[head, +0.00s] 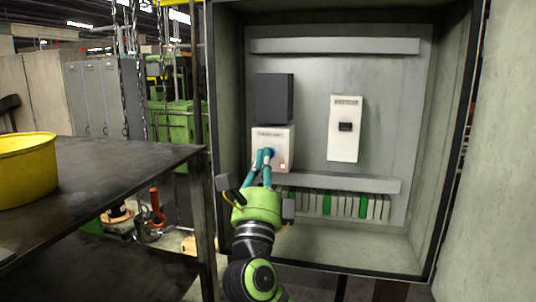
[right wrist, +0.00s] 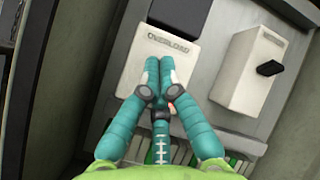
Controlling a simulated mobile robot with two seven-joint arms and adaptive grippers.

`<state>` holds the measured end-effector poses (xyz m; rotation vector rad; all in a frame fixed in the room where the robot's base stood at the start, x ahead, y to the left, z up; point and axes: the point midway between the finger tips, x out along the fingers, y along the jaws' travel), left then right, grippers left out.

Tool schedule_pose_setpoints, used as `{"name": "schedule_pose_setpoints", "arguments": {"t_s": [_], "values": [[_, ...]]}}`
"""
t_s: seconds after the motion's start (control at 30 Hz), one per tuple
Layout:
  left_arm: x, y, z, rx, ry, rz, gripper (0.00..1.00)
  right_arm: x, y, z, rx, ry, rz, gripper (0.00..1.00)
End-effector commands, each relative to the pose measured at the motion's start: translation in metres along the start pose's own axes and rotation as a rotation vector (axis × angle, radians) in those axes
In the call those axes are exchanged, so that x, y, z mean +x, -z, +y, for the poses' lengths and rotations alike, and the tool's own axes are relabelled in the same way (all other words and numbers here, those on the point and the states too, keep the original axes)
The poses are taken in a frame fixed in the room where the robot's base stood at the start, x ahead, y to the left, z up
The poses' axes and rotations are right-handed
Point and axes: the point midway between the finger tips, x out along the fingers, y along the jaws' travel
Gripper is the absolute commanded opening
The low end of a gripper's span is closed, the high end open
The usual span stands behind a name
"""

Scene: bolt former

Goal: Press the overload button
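The white overload box (head: 285,136) is mounted on the back panel of the open cabinet. In the right wrist view its label, reading OVERLOAD, shows on the box (right wrist: 147,50). A blue button (head: 269,153) shows at the fingertips in the head view, and a small reddish light (head: 283,166) sits at its lower right. My right gripper (head: 264,151) is in front of the box with its teal fingertips together and nothing seen between them. In the right wrist view the gripper (right wrist: 160,63) hides the button. I cannot tell whether the fingertips touch it. My left gripper is not in view.
A dark box (head: 273,98) sits above the overload box. A white switch unit (head: 345,130) with a black switch is to the right. A rail with several white and green modules (head: 340,204) runs below. A dark table (head: 110,165) with a yellow bin (head: 25,170) stands left.

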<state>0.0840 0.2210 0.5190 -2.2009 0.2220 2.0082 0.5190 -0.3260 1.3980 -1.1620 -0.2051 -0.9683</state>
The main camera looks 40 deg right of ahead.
Motion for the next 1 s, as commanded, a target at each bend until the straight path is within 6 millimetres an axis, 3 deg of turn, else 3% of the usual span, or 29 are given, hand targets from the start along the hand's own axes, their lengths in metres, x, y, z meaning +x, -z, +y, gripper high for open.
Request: {"name": "schedule_pose_setpoints", "arguments": {"t_s": [1.0], "values": [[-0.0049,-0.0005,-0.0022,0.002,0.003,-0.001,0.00,0.0073,0.0040,0.0042,0.000,0.000,0.000,0.00]]}}
